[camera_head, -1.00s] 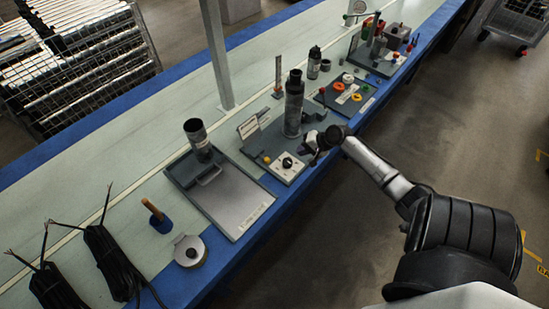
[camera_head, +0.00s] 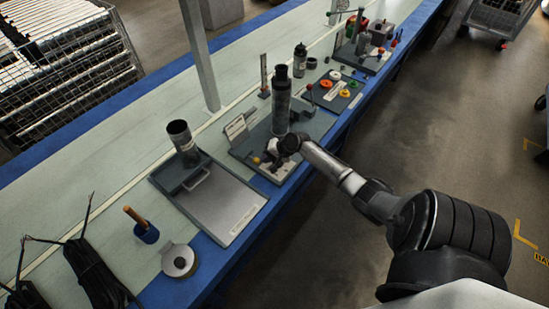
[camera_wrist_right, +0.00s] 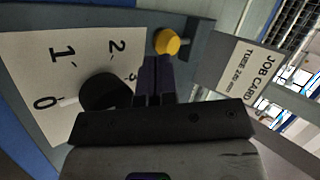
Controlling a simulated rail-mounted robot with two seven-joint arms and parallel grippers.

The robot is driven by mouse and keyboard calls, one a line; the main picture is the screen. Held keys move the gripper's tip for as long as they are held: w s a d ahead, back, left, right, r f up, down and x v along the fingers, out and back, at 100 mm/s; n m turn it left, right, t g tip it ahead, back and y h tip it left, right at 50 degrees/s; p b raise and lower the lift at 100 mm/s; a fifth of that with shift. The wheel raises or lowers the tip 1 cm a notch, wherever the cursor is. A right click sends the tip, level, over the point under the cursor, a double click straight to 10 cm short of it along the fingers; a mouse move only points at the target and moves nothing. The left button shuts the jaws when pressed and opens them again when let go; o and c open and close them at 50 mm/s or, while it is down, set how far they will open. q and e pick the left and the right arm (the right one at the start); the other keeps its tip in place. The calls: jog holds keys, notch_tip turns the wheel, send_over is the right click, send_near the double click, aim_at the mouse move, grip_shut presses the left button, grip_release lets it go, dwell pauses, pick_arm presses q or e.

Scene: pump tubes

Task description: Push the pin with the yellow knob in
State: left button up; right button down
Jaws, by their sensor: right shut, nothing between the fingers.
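The yellow knob (camera_wrist_right: 167,41) shows at the top of the wrist view, at the edge of the white dial plate (camera_wrist_right: 62,45). In the head view the yellow knob (camera_head: 257,160) is a small ball at the left of the pump station. My right gripper (camera_wrist_right: 157,64) is shut and empty, its dark fingertips just below the knob in the picture. I cannot tell whether they touch it. In the head view my right gripper (camera_head: 271,157) is over the dial plate, beside the knob. My left gripper is not in view.
A black dial knob (camera_wrist_right: 103,93) sits on the numbered plate close to the fingers. A job card (camera_wrist_right: 250,72) stands at the right. A dark upright tube (camera_head: 281,105) rises behind my gripper. A grey tray (camera_head: 222,208) lies left of the station.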

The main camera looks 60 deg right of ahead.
aim_at(253, 158)
jog(key=shift+w+a+f, duration=0.1)
jog(key=shift+w+f, duration=0.1)
jog(key=shift+w, duration=0.25)
jog(key=shift+w+d, duration=0.2)
jog(key=shift+w, duration=1)
jog(key=shift+s, duration=0.2)
